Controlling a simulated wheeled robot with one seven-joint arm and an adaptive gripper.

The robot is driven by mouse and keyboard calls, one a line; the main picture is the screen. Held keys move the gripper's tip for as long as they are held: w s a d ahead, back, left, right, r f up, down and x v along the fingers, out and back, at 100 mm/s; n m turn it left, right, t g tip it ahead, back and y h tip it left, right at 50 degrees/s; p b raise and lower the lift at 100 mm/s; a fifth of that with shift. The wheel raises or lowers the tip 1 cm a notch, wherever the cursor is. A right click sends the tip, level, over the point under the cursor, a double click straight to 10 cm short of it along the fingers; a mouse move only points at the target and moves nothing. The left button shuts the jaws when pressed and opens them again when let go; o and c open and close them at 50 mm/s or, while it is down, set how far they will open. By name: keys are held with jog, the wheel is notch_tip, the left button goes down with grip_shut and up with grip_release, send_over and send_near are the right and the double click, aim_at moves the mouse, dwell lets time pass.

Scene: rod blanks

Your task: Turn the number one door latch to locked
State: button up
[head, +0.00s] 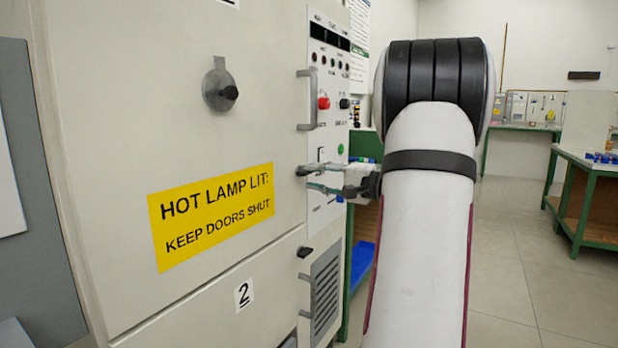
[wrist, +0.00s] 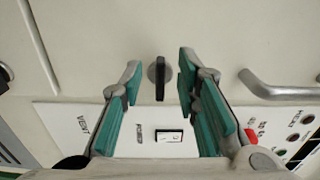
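The upper cabinet door (head: 120,100) carries a yellow warning label. Its number plate is cut off at the top edge. A dark latch knob (head: 301,171) shows at this door's right edge, partly covered by my gripper (head: 314,178). My gripper (wrist: 160,76) is open, with one teal-padded finger on each side of the latch. Gaps show between the fingers and the bar. I cannot tell the latch's locked mark.
A lower door with a "2" plate (head: 243,295) has its own dark latch (head: 305,252). A metal handle (head: 307,98) stands above my gripper and shows at the right of the wrist view (wrist: 280,88). A panel with a red button (head: 323,103) and a rocker switch (wrist: 169,136) lies beside the latch.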

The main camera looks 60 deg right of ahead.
jog(key=s, duration=0.9)
jog(key=shift+s+d, duration=0.25)
jog(key=shift+d, duration=0.1)
jog(key=shift+w, duration=0.1)
